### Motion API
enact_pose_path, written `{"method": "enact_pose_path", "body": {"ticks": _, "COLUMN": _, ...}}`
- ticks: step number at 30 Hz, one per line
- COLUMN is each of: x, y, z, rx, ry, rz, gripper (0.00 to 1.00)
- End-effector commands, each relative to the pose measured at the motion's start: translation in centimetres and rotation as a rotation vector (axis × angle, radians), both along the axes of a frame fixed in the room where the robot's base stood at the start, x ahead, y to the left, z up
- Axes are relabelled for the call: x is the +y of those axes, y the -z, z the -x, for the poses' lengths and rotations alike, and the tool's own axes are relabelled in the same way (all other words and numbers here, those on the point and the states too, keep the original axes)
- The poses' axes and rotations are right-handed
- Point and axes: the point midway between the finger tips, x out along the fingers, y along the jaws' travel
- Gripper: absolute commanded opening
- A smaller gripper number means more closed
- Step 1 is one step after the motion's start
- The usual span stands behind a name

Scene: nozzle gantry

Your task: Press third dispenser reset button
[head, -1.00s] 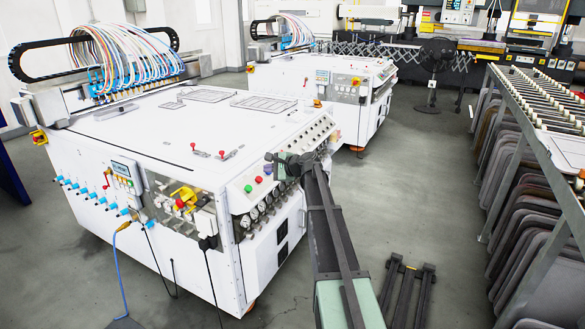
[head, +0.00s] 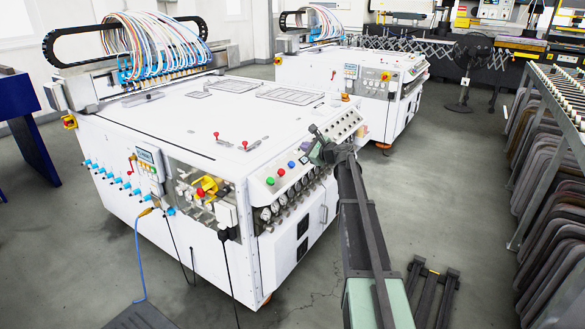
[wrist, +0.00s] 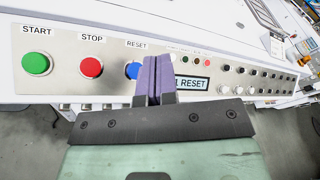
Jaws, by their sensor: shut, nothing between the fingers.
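My gripper (wrist: 153,80) has two purple fingers pressed together with nothing between them. In the wrist view they stand in front of the control panel (wrist: 60,90), between the blue RESET button (wrist: 132,70) and a small display (wrist: 193,83). They cover the right part of the button and the display's left end; "1 RESET" is readable on it. I cannot tell whether the fingertips touch the panel. The red STOP button (wrist: 91,67) and green START button (wrist: 36,63) lie further left. In the head view my gripper (head: 317,140) is at the panel's upper edge.
Small coloured lights and rows of dark and pale knobs (wrist: 262,82) continue along the panel to the right. The white machine (head: 160,125) has a flat top with small red-tipped levers (head: 243,143). A second machine (head: 365,75) stands behind. A rack (head: 550,150) is at the right.

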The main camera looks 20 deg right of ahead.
Motion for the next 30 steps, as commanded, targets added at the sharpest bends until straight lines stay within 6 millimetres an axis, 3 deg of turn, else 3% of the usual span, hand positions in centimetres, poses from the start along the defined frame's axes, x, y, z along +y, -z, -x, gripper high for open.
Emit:
{"method": "enact_pose_path", "body": {"ticks": 3, "x": 0.5, "y": 2.1, "z": -0.9, "rx": 0.0, "ry": -0.001, "rz": 0.001, "gripper": 0.0}}
{"method": "enact_pose_path", "body": {"ticks": 12, "x": 1.9, "y": 5.4, "z": -2.8, "rx": 0.0, "ry": -0.001, "rz": 0.001, "gripper": 0.0}}
{"method": "enact_pose_path", "body": {"ticks": 30, "x": 2.2, "y": 5.5, "z": -3.2, "rx": 0.0, "ry": -0.001, "rz": 0.001, "gripper": 0.0}}
